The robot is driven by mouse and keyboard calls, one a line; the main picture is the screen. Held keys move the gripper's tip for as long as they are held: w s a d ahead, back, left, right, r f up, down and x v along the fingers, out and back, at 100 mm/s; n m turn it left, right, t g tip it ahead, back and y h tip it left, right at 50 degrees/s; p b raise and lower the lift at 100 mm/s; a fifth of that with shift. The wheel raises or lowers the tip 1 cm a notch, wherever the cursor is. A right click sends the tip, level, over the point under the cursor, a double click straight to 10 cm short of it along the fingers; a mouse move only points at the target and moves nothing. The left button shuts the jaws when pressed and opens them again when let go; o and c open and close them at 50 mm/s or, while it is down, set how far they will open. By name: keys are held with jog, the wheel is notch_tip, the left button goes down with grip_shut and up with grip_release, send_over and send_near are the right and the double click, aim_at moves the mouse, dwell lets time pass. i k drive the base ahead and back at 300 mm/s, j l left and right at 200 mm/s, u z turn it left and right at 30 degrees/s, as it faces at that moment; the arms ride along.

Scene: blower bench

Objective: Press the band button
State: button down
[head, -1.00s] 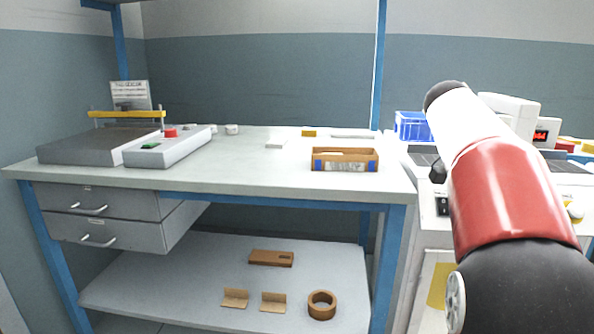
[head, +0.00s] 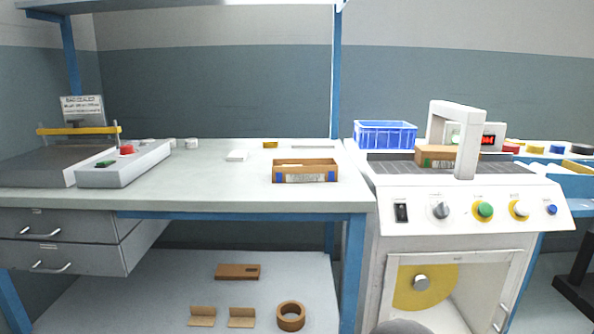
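The white banding machine (head: 400,250) stands right of the bench. Its sloped front panel carries a black rocker switch (head: 401,212), a grey knob (head: 440,210), a green button (head: 485,210) on a yellow ring, a white knob (head: 520,208) on a yellow ring and a small blue button (head: 552,210). The labels above them are too small to read, so I cannot tell which is the band button. A brown box (head: 437,157) lies on the machine's top at its white arch (head: 465,140). A red display (head: 488,140) is lit behind.
A blue crate (head: 385,135) sits on the machine's left top. The bench (head: 200,192) at left holds a sealer (head: 125,165) with green and red buttons and an open cardboard box (head: 305,172). Tape rolls (head: 535,150) stand at far right. The space before the panel looks clear.

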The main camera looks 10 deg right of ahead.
aim_at(485, 209)
jog(key=z, duration=1.3)
